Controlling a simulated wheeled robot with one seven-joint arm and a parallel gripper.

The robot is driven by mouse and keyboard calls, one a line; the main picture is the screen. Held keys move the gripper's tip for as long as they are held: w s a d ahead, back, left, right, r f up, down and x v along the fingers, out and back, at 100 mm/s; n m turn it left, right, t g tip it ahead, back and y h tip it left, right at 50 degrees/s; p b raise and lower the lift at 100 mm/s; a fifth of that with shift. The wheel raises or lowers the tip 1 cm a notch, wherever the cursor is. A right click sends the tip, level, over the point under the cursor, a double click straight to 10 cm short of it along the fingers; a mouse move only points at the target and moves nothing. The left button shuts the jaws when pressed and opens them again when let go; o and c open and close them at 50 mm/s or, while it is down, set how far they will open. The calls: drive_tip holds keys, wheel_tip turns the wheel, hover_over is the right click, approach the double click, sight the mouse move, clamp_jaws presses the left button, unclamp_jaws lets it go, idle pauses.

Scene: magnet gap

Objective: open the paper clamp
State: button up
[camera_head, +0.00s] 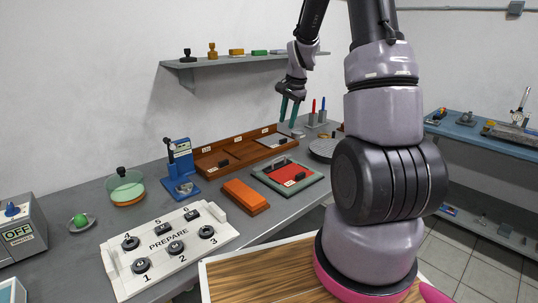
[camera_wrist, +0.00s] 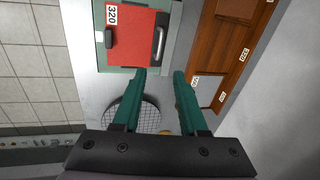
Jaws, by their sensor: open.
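A green-framed board (camera_head: 314,185) with a red sheet (camera_head: 290,174) lies on the grey table, right of the orange block. The wrist view shows the red sheet (camera_wrist: 136,45), labelled 320, with a metal handle-like bar (camera_wrist: 159,45) at its right and a small dark block (camera_wrist: 100,38) at its left. I cannot tell for sure which part is the paper clamp, or its state. My gripper (camera_head: 289,112) is open and empty, above the table behind the board. In the wrist view its teal fingertips (camera_wrist: 159,75) are apart, just below the board's edge, touching nothing visible.
A brown wooden tray (camera_head: 205,163) with compartments stands behind the board. A round dark mesh disc (camera_head: 322,150) lies to its right. An orange block (camera_head: 245,197), a blue device (camera_head: 181,160) and a white PREPARE panel (camera_head: 165,267) stand to the left.

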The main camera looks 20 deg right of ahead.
drive_tip(key=w+x, duration=0.1)
drive_tip(key=x, duration=0.4)
hover_over(280, 166)
drive_tip(key=shift+m, duration=0.4)
drive_tip(key=x, duration=0.3)
drive_tip(key=s+x, duration=0.1)
drive_tip(key=x, duration=0.2)
drive_tip(key=s+x, duration=0.1)
drive_tip(key=x, duration=0.3)
drive_tip(key=shift+s+d+f, duration=0.15)
drive_tip(key=shift+d+f, duration=0.2)
clamp_jaws()
